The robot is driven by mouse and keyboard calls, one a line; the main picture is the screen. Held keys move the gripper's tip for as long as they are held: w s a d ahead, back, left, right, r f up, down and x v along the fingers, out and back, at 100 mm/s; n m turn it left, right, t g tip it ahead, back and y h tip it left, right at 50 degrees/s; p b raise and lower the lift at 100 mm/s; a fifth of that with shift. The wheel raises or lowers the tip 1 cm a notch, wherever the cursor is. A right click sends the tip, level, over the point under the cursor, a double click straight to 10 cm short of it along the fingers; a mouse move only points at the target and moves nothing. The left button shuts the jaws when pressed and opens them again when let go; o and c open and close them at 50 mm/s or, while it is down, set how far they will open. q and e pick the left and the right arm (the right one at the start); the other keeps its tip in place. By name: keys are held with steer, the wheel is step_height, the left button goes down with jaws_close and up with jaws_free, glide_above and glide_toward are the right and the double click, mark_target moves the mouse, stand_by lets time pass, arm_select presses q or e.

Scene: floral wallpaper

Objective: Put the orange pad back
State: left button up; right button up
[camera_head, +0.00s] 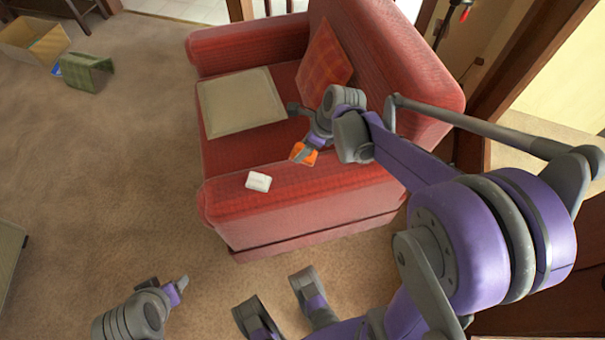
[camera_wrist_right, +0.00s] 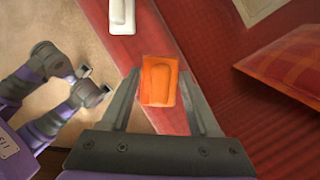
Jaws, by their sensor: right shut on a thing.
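The orange pad (camera_head: 304,153) is a small rounded orange block, held over the near armrest of the red armchair. It also shows in the right wrist view (camera_wrist_right: 158,83), between the fingertips. My right gripper (camera_head: 299,133) is shut on it; it also shows in the wrist view (camera_wrist_right: 160,103). Whether the pad touches the armrest cannot be told. My left gripper (camera_head: 166,285) is low at the left, over the carpet and away from the pad. Its finger gap is unclear.
A white box-like object (camera_head: 258,181) lies on the armrest of the red armchair (camera_head: 270,215). A beige cushion (camera_head: 240,101) and a plaid pillow (camera_head: 324,56) are on the chair. A green bin (camera_head: 86,72) and cardboard box (camera_head: 32,42) stand far left. The carpet (camera_head: 105,170) has free room.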

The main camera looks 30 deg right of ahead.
step_height(320, 180, down, 10)
steer(key=shift+r+b, duration=0.25)
steer(key=shift+b, duration=1)
steer(key=o, duration=1.2)
steer(key=shift+r, duration=0.1)
